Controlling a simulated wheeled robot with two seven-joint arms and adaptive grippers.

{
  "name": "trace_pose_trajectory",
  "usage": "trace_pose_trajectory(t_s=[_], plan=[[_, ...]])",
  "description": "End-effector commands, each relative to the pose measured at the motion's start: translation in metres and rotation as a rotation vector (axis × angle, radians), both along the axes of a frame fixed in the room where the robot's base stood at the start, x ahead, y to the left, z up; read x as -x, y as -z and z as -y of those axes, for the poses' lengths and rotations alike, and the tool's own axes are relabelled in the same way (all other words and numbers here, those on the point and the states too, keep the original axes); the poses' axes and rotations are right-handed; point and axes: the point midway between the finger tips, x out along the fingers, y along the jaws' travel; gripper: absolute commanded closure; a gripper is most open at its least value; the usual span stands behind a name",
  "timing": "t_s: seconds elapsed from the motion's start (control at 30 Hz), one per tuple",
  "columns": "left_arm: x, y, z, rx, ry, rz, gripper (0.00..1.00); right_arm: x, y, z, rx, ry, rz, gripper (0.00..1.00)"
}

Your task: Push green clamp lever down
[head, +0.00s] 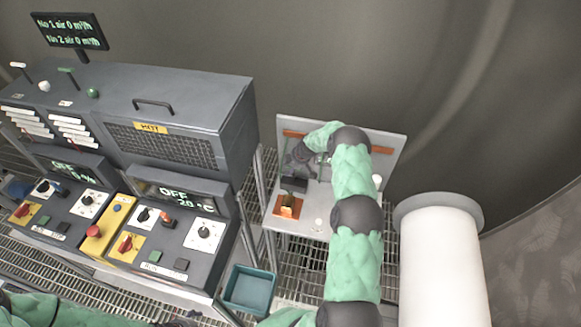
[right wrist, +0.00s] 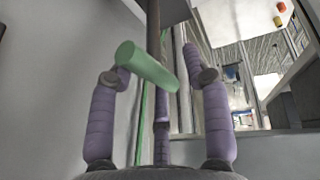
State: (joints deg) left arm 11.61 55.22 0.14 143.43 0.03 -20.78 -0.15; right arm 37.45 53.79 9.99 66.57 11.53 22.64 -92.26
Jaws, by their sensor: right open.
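A green bar (right wrist: 148,66), which looks like the clamp lever, shows large in the right wrist view. It lies tilted across the space between the two purple fingers of my right gripper (right wrist: 157,64), its thick end overlapping the left fingertip. The fingers are spread apart and not closed on it; contact cannot be told. In the head view my right gripper (head: 301,155) is at the upright panel (head: 396,138) behind the small bench. The lever cannot be made out clearly there, behind my gripper and arm. My left gripper is not in view; only part of the left arm shows.
An orange block (head: 288,206) and a dark box (head: 294,184) are on the bench (head: 307,219). The control console (head: 180,110) stands left, with another green-tipped lever (head: 66,70) on top. A teal bin (head: 250,289) is below. A white pipe (head: 440,260) stands right.

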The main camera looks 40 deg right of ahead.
Motion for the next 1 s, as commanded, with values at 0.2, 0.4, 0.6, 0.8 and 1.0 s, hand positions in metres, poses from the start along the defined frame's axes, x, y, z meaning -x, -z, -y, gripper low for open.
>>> trace_pose_trajectory(t_s=[0.2,0.4,0.6,0.8,1.0], plan=[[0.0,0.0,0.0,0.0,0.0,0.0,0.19,0.0,0.0,0.0,0.0,0.0,0.0,0.88],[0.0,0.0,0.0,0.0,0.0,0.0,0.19,0.0,0.0,0.0,0.0,0.0,0.0,1.0],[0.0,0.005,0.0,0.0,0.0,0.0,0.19,0.0,0.0,0.0,0.007,0.001,0.006,1.0],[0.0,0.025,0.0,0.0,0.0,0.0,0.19,0.001,0.003,-0.002,0.038,0.001,0.03,1.0],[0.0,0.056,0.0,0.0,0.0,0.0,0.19,0.005,0.005,-0.007,0.095,0.001,0.075,1.0]])
